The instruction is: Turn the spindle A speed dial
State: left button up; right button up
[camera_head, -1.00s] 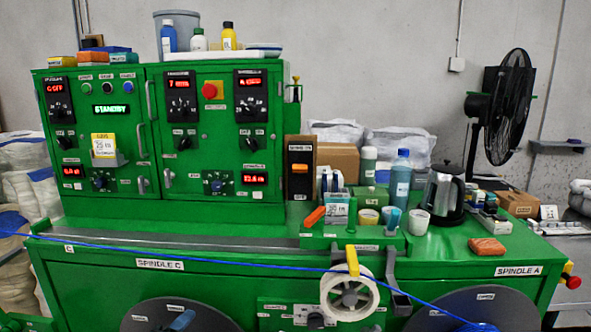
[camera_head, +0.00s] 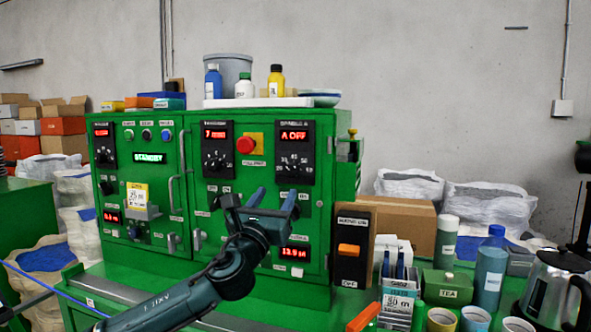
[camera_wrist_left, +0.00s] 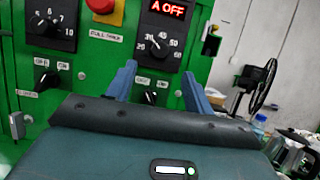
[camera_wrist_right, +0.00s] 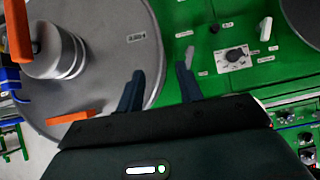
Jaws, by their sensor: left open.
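The spindle A speed dial (camera_head: 294,168) is a black knob on a black panel with a red "A OFF" display, on the right part of the green cabinet. In the left wrist view the dial (camera_wrist_left: 158,45) sits just above and beyond my fingertips. My left gripper (camera_head: 273,192) is open and empty, below the dial panel in the picture. Its blue fingers (camera_wrist_left: 157,80) stand apart on either side of a small black knob (camera_wrist_left: 150,97) below the panel. I see no contact with the dial. My right gripper (camera_wrist_right: 160,72) is open and empty above a grey disc (camera_wrist_right: 105,100).
A red stop button (camera_head: 246,145) on yellow is left of the dial panel. A similar dial panel (camera_head: 216,150) is farther left. A black switch box (camera_head: 353,246), bottles, cups and a kettle (camera_head: 555,290) stand right. A blue cable (camera_head: 55,290) shows lower left.

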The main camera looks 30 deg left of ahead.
aim_at(291, 172)
pick_arm(q)
jog(key=p+x, duration=0.2)
jog(key=x, duration=0.8)
jog(key=shift+w+f, duration=0.1)
jog(key=shift+w, duration=0.15)
jog(key=c, duration=1)
jog(key=shift+o, duration=0.2)
jog(key=shift+n, duration=0.6)
jog(key=n+g+y, duration=0.1)
jog(key=n, duration=0.2)
jog(key=n+g+y, duration=0.1)
jog(key=n+y, duration=0.1)
jog(key=n, duration=0.1)
jog(key=shift+d+y, duration=0.15)
jog(key=shift+y, duration=0.15)
jog(key=shift+n+g+y, duration=0.4)
jog(key=shift+n, duration=0.95)
jog(key=shift+n+g+y, duration=0.4)
jog(key=shift+n, duration=0.95)
